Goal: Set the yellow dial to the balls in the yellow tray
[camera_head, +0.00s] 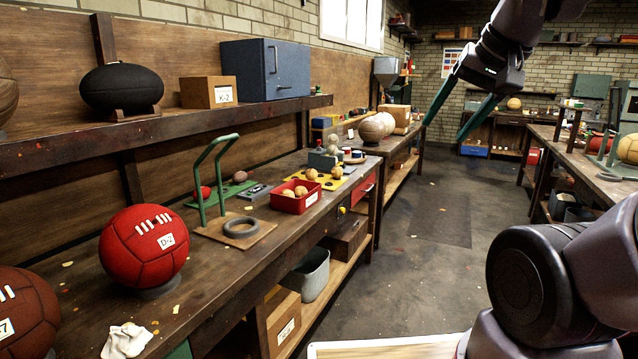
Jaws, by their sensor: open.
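The yellow tray (327,182) is a flat yellow board with dark spots on the left workbench, behind a red tray. Two tan balls (312,174) (337,172) show on it; whether the red tray hides more is unclear. A small yellow knob (341,210), which looks like the yellow dial, sits on the bench's front face below the trays. Its setting is too small to read. My gripper (445,130) hangs high over the aisle, right of the bench and well away from the tray and knob. Its two green fingers are spread and empty.
The red tray (296,201) holds tan balls. A green metal stand (218,185), a dark ring (242,227) and a red ball (144,246) stand nearer on the bench. A green board (222,192) lies behind. The aisle floor (400,260) is clear.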

